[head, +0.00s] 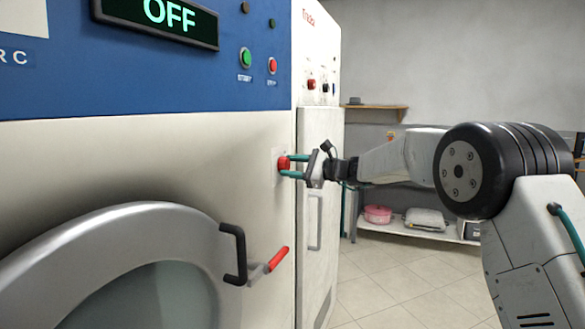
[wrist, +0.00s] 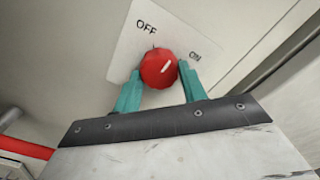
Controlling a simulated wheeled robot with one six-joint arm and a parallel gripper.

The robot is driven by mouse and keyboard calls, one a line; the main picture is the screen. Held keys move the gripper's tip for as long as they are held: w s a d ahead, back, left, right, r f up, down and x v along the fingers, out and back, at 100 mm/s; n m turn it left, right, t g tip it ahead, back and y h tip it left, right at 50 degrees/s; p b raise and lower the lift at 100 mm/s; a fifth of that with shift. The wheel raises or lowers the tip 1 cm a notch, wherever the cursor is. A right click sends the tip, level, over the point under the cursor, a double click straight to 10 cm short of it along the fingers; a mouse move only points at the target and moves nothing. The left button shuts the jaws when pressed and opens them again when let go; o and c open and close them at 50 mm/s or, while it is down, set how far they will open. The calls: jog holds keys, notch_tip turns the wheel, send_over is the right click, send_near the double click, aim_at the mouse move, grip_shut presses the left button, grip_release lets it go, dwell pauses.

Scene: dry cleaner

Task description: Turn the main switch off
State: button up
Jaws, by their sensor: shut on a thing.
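The main switch is a red round knob (wrist: 158,70) on a white plate (wrist: 122,62) marked OFF and ON. In the head view the red knob (head: 283,164) sits on the cream front of the machine. A white line on the knob slants to the upper right in the wrist view, between the directions of the two labels. My gripper (wrist: 159,78) has its teal fingers shut on the knob, one on each side. In the head view my gripper (head: 287,167) reaches the knob from the right. The plate is mostly hidden there.
The machine's display (head: 165,17) reads OFF. A green button (head: 246,57) and a red button (head: 272,65) are above the knob. A red-gripped lever (head: 277,259) and a black door handle (head: 236,254) stick out below. A white cabinet (head: 319,210) stands beside the machine.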

jog(key=n, duration=0.4)
jog(key=shift+n, duration=0.3)
jog(key=n, duration=0.4)
jog(key=shift+n, duration=0.4)
jog(key=o, duration=1)
jog(key=shift+c, duration=0.2)
jog(key=v, duration=0.8)
jog(key=shift+r, duration=0.1)
